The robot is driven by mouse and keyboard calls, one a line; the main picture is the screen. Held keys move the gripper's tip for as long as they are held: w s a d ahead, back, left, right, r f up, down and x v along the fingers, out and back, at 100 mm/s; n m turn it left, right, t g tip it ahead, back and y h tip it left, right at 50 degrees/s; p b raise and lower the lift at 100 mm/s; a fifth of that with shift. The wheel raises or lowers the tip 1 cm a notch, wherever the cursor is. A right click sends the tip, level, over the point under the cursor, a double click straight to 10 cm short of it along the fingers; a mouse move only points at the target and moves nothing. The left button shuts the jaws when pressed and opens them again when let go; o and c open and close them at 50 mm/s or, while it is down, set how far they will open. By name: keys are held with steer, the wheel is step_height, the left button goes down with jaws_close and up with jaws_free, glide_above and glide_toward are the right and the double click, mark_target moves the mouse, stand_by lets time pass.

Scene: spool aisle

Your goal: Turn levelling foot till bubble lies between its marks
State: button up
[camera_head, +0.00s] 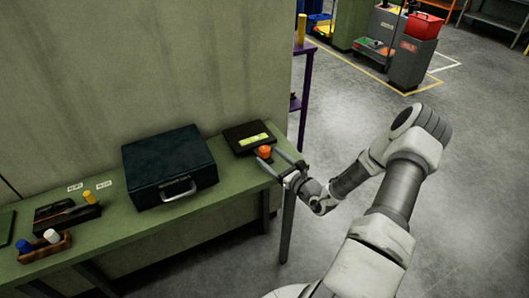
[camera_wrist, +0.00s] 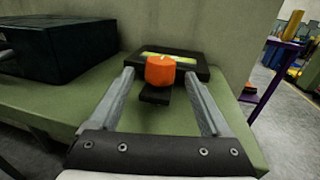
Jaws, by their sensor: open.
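The levelling foot's orange knob (camera_wrist: 160,71) stands at the front of a black levelling device (camera_head: 236,133) on the green bench. The knob also shows in the head view (camera_head: 264,151). A yellow-green vial strip (camera_head: 256,140) lies along the device's top; the bubble and its marks are too small to make out. In the wrist view the knob hides part of the strip (camera_wrist: 183,60). My gripper (camera_wrist: 160,80) is open, its fingers on either side of the knob with gaps to both. It comes in from the bench's right end.
A dark case (camera_head: 170,165) with a handle stands left of the device on the green bench (camera_head: 135,222). Further left are a black holder (camera_head: 66,215) and a wooden tray (camera_head: 45,250) with small bottles. A purple rack (camera_head: 303,90) stands behind the bench's right end.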

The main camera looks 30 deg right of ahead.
mark_target(269, 156)
steer(key=shift+x, duration=1.8)
jaws_close()
